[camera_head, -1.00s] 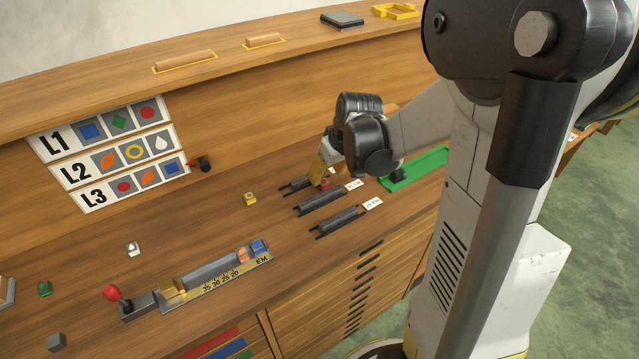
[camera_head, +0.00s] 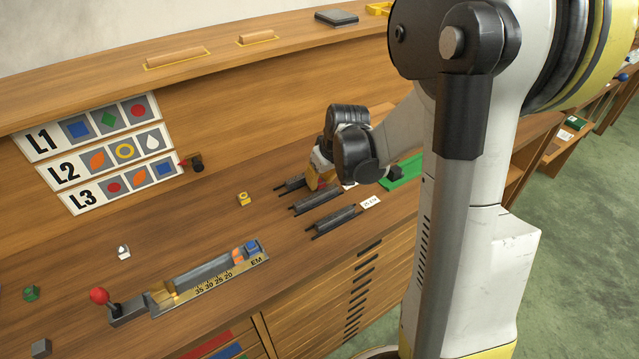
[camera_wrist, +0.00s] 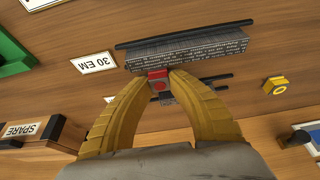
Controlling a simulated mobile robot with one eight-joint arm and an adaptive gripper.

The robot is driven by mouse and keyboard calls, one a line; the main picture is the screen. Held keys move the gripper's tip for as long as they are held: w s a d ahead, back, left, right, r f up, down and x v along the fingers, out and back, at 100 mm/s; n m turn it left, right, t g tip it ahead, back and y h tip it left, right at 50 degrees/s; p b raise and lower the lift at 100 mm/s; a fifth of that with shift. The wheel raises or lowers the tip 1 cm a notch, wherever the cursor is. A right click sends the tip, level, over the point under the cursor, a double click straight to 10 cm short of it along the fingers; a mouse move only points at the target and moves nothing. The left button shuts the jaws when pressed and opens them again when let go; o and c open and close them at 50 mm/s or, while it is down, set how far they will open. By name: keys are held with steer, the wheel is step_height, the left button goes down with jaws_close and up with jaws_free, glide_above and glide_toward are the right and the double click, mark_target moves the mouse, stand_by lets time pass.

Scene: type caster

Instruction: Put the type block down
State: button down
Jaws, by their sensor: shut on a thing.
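The type block (camera_wrist: 157,80) is small, with red on it and a red round mark, and sits between my fingertips in the wrist view. My gripper (camera_wrist: 161,74) has curved yellow fingers shut on it. Just beyond the fingertips is a long grey strip of type lines (camera_wrist: 190,48) lying along a dark rack. I cannot tell whether the block touches the rack. In the head view my gripper (camera_head: 319,180) is low over the bench by the back dark rack (camera_head: 291,184); the wrist hides part of that rack.
Two more dark racks (camera_head: 318,201) (camera_head: 335,220) lie nearer the front. A yellow block (camera_head: 244,199) stands left of them. The caster (camera_head: 205,278) with a red-knobbed lever is front left. A green tray (camera_head: 405,172) is right of the gripper. Bare bench lies between.

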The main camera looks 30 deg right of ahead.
mark_target(319, 180)
step_height(319, 180, up, 4)
steer(key=p, duration=0.2)
steer(key=shift+r+p, duration=0.25)
steer(key=shift+p, duration=0.05)
steer(key=s+d+r+p, duration=0.3)
steer(key=s+d+r, duration=0.3)
steer(key=s+d, duration=0.2)
steer(key=shift+d+r+p, duration=0.2)
steer(key=shift+d+p, duration=0.05)
steer(key=shift+p, duration=0.1)
